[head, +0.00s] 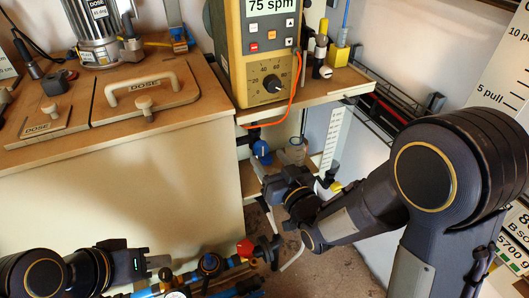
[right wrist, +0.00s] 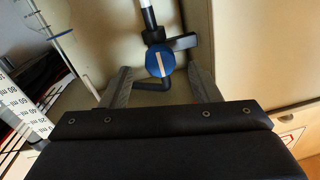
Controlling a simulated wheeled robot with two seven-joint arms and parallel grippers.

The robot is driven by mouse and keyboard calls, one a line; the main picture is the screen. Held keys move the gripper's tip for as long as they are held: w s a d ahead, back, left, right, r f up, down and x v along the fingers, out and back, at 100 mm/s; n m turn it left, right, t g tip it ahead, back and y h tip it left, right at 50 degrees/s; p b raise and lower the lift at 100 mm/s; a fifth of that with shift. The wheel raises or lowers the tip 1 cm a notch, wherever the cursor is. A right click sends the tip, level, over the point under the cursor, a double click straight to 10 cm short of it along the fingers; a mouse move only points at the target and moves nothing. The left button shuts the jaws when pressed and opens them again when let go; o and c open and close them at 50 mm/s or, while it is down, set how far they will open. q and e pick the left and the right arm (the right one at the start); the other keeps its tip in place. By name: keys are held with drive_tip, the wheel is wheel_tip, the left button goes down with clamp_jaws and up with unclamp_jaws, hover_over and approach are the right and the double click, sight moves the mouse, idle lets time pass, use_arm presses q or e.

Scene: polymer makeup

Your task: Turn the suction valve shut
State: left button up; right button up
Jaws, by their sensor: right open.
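The suction valve has a round blue knob (head: 262,152) with a pale stripe. In the right wrist view the knob (right wrist: 160,61) faces me, with the stripe slightly tilted from upright. It sits on black fittings, with a pipe above. My right gripper (right wrist: 161,86) is open and empty, its two fingers apart on either side below the knob, not visibly touching it. In the head view my right gripper (head: 270,183) is just below the valve, partly hidden by its own wrist. My left gripper (head: 158,263) is at the lower left, away from the valve; its fingers are unclear.
A yellow-grey pump (head: 262,55) reading 75 spm stands on a shelf above the valve. A clear graduated cylinder (head: 296,152) stands close right of the valve. A wooden-topped cabinet (head: 120,135) is at left. Blue piping with a red knob (head: 245,248) is at the bottom.

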sight(264, 151)
drive_tip(key=shift+x, duration=1.8)
drive_tip(key=shift+c, duration=0.2)
drive_tip(key=c, duration=0.9)
